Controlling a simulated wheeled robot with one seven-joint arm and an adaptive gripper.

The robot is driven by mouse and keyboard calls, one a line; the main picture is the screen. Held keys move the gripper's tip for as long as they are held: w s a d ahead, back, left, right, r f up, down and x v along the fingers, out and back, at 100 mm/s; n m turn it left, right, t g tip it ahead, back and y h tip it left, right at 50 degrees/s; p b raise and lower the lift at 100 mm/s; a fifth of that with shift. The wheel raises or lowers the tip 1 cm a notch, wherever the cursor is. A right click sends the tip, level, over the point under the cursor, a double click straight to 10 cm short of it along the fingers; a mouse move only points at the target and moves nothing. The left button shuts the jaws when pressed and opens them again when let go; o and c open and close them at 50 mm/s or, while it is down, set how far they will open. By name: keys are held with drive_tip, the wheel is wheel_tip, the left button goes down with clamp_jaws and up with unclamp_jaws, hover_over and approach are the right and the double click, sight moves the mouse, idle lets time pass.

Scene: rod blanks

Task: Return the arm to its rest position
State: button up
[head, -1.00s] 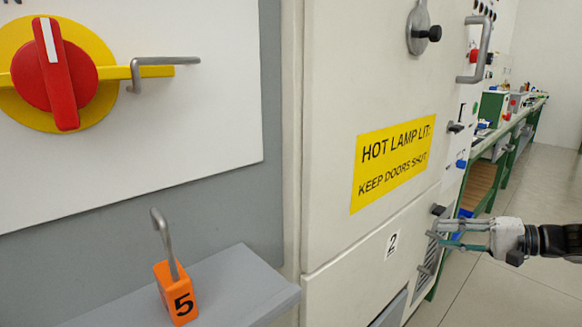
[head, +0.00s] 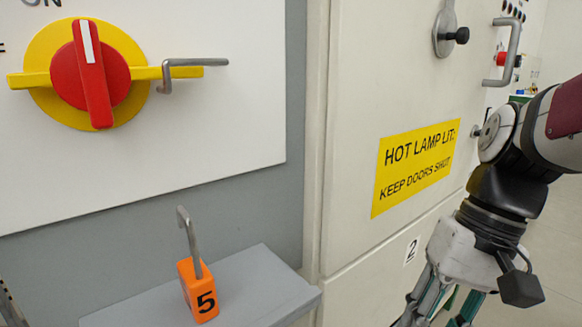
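My gripper (head: 438,308) is at the lower right of the head view, in front of the pale cabinet. It points downward, and the bottom edge of the picture cuts off its fingertips. Its finger links stand apart, but I cannot tell whether the tips are open or shut. I see nothing held in the visible part. My arm (head: 515,160) comes in from the right edge and bends down to the gripper.
A red rotary handle (head: 92,75) on a yellow plate has a bent metal rod (head: 190,64) beside it. An orange padlock (head: 198,290) marked 5 stands on a grey ledge (head: 255,285). The cabinet carries a yellow sign (head: 415,165) and a door handle (head: 508,50).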

drive_tip(key=s+d+n+t+h, duration=0.1)
drive_tip(key=s+d+t+h, duration=0.15)
drive_tip(key=s, duration=1.05)
wheel_tip(320, 180, up, 35)
drive_tip(key=t+p, duration=0.3)
drive_tip(key=p, duration=3.1)
drive_tip(key=shift+r+n+h, duration=0.2)
drive_tip(key=shift+n+h, duration=0.1)
drive_tip(key=shift+h, duration=0.15)
drive_tip(key=shift+c, duration=0.3)
